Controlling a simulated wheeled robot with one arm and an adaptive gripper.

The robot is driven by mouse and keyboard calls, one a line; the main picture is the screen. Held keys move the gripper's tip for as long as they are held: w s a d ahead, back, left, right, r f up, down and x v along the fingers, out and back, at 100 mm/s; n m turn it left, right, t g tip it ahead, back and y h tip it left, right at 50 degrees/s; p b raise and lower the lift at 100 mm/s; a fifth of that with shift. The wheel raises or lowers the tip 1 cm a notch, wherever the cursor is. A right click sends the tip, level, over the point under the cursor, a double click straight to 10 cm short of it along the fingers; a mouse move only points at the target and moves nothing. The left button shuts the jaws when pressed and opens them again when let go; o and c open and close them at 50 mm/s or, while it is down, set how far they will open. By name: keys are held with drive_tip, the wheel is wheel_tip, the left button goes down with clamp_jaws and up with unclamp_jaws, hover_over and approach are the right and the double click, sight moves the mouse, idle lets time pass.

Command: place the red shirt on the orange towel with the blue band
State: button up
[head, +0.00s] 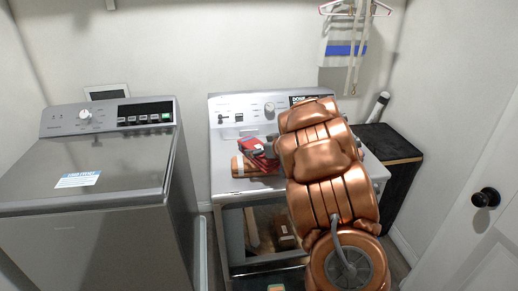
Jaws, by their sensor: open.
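The red shirt (259,152) is a small folded red bundle on top of the right-hand machine. It lies against the orange towel (243,168), a brownish-orange folded cloth with a pale band, and appears to rest partly over it. I cannot make out a blue band on the towel at this size. My gripper (272,147) is at the right end of the red shirt, mostly hidden behind my copper-coloured arm. It is open; whether it touches the shirt I cannot tell.
A grey topload washer (85,165) stands at the left with its lid closed. The white machine (222,143) under the cloths has a glass front. A dark cabinet (395,150) stands at the right, near a white door (475,220).

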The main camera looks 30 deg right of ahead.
drive_tip(key=shift+r, duration=0.15)
drive_tip(key=b+v, duration=0.1)
drive_tip(key=v, duration=1.1)
drive_tip(key=shift+b, duration=0.4)
wheel_tip(320, 180, up, 7)
drive_tip(key=d+m+h, duration=0.2)
drive_tip(key=h, duration=0.4)
drive_tip(key=s+a+m+g+h, duration=0.1)
drive_tip(key=s+m+g+h, duration=0.15)
drive_tip(key=s, duration=0.25)
drive_tip(key=s+a+f+n+g+y, duration=0.1)
drive_tip(key=s+a+f+g, duration=0.3)
drive_tip(key=s+a, duration=0.6)
drive_tip(key=s+a+f+n+g+y, duration=0.1)
drive_tip(key=s+a+f+g+y, duration=0.2)
drive_tip(key=s+a, duration=0.7)
drive_tip(key=s+a+f+n+g+y, duration=0.1)
drive_tip(key=s+a+f+g+y, duration=0.2)
drive_tip(key=s+a, duration=0.8)
drive_tip(key=shift+s+f+g, duration=0.7)
drive_tip(key=shift+f+g, duration=0.25)
drive_tip(key=shift+f, duration=0.05)
